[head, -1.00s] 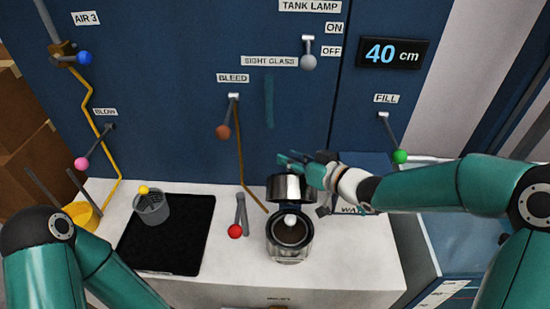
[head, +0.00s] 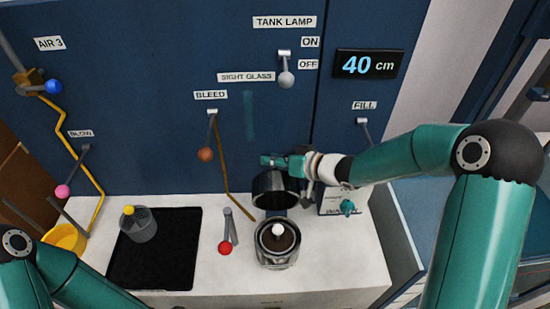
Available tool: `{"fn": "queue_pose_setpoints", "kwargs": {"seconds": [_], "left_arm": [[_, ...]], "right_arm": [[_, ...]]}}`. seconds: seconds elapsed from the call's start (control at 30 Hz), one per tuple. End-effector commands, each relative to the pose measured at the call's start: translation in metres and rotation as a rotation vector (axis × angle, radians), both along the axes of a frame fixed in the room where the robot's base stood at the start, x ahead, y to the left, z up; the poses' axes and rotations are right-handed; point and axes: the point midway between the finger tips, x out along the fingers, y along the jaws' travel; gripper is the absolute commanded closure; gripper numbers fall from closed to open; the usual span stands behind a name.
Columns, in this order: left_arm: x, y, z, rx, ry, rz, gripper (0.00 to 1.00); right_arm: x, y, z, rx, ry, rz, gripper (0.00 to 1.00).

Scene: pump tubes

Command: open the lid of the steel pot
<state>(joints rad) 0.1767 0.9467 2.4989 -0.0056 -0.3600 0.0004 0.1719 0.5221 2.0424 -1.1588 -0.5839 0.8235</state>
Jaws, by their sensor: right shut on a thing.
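The steel pot (head: 277,253) stands on the white counter, right of the black mat. Its round mouth shows, dark brown inside, with a pale ball (head: 278,229) over it. The lid (head: 273,190), a dark steel rounded piece, stands raised at the pot's back edge, tilted up from the mouth. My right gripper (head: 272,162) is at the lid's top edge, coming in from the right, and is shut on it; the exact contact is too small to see. My left arm shows at the bottom left, but its gripper is out of view.
A red-knobbed lever (head: 226,247) stands left of the pot. A grey cup (head: 138,226) with a yellow ball is on the black mat (head: 180,255). A box with a teal knob (head: 347,207) is right of the pot. The blue panel with levers rises behind.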

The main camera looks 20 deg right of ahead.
Motion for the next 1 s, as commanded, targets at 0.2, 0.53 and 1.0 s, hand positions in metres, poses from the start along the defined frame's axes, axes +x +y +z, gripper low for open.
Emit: {"fn": "queue_pose_setpoints", "kwargs": {"seconds": [0.2,0.53,1.0], "left_arm": [[0.0,0.0,-0.002,0.0,0.0,0.0,0.6],[0.0,0.0,-0.002,0.0,0.0,0.0,0.6],[0.0,0.0,-0.001,0.0,0.0,0.0,0.6]], "right_arm": [[-0.009,-0.001,-0.021,-0.022,0.043,0.006,0.56],[-0.009,-0.002,-0.02,-0.021,0.043,0.005,0.42],[-0.025,-0.017,-0.008,-0.02,0.038,-0.004,0.42]]}}
